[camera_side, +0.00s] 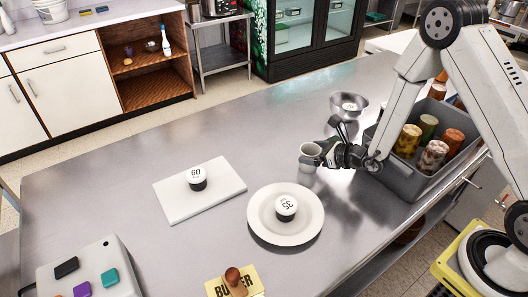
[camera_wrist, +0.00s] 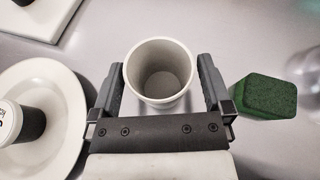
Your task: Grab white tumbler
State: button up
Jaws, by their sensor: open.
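A white tumbler (camera_side: 308,164) stands upright on the steel table in the side view. In the wrist view the tumbler (camera_wrist: 159,76) shows its open top and empty inside. My gripper (camera_side: 322,152) is low at the tumbler in the side view. In the wrist view my gripper (camera_wrist: 160,82) is open, with one finger on each side of the tumbler. A narrow gap shows near the right finger; whether the left finger touches cannot be told.
A white plate (camera_side: 258,225) with a black-and-white cup (camera_side: 286,208) lies left of the tumbler. A green sponge (camera_wrist: 265,97) is close to the right finger. A grey bin (camera_side: 408,185) of jars and a metal bowl (camera_side: 347,108) stand nearby. A white board (camera_side: 172,202) holds another cup (camera_side: 197,179).

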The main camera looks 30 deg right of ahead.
jog(key=c, duration=1)
jog(key=shift+r, duration=0.2)
notch_tip(320, 180, up, 10)
jog(key=shift+f, duration=0.2)
dwell(0.3)
dwell(0.5)
